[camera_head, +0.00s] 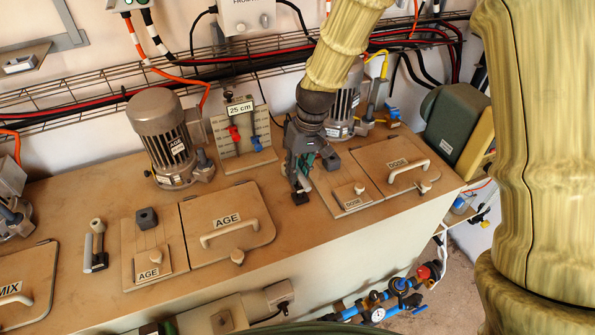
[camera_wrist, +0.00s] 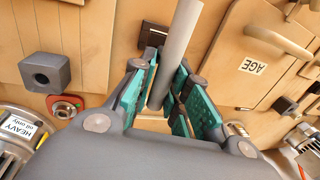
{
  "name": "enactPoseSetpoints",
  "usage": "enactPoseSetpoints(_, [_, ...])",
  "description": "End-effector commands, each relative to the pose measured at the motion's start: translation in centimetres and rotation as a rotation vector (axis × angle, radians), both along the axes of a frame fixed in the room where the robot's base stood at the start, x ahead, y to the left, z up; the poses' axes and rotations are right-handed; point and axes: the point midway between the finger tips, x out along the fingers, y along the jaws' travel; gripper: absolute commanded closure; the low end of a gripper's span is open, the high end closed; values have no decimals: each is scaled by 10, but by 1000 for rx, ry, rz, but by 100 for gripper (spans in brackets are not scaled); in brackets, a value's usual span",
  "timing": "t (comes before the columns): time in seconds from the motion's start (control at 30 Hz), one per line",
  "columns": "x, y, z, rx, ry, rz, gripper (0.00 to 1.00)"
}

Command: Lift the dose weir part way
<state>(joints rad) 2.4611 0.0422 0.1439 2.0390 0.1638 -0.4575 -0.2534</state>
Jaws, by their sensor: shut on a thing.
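The dose weir plate (camera_head: 352,199), labelled DOSE with a small knob, lies in a slotted board on the tan bench top. A dark block (camera_head: 330,160) sits on that board and also shows in the wrist view (camera_wrist: 46,72). My gripper (camera_head: 300,172) is just left of the board, pointing down. The dark base (camera_head: 300,198) also shows below the gripper. The gripper hides most of the handle in the head view.
The DOSE lid (camera_head: 400,165) lies right of the weir; the AGE lid (camera_head: 228,214) and AGE weir plate (camera_head: 151,266) lie left. A motor (camera_head: 342,105) and a 25 cm gauge board (camera_head: 242,135) stand behind.

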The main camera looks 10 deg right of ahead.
Motion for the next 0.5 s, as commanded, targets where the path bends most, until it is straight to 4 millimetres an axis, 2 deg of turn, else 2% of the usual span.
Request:
enactPoseSetpoints(0.3, [2,0,3,1,-4,-2,100])
enactPoseSetpoints(0.33, [2,0,3,1,-4,-2,78])
enactPoseSetpoints(0.43, [1,0,3,1,-3,-2,61])
enactPoseSetpoints(0.5, [1,0,2,1,-3,-2,61])
